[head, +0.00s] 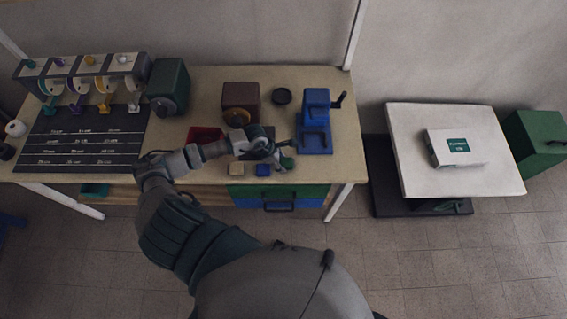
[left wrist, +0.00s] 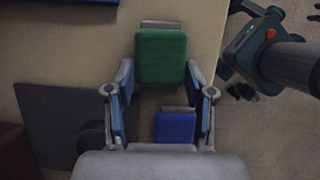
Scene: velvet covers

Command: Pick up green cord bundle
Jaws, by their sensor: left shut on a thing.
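The green cord bundle (head: 287,163) shows as a small green block at the front of the workbench, in front of the blue machine. In the left wrist view the green bundle (left wrist: 160,55) sits between the fingertips, which touch its two sides. My left gripper (head: 281,153) is shut on it, fingers angled inward. I cannot tell whether the bundle is clear of the bench top. My right gripper does not show in the head view.
A blue block (head: 263,170) and a beige block (head: 236,169) lie left of the gripper. The blue machine (head: 315,122), brown machine (head: 241,101) and red tray (head: 205,135) stand behind. A white table (head: 410,150) with a white box (head: 456,147) stands right, across a floor gap.

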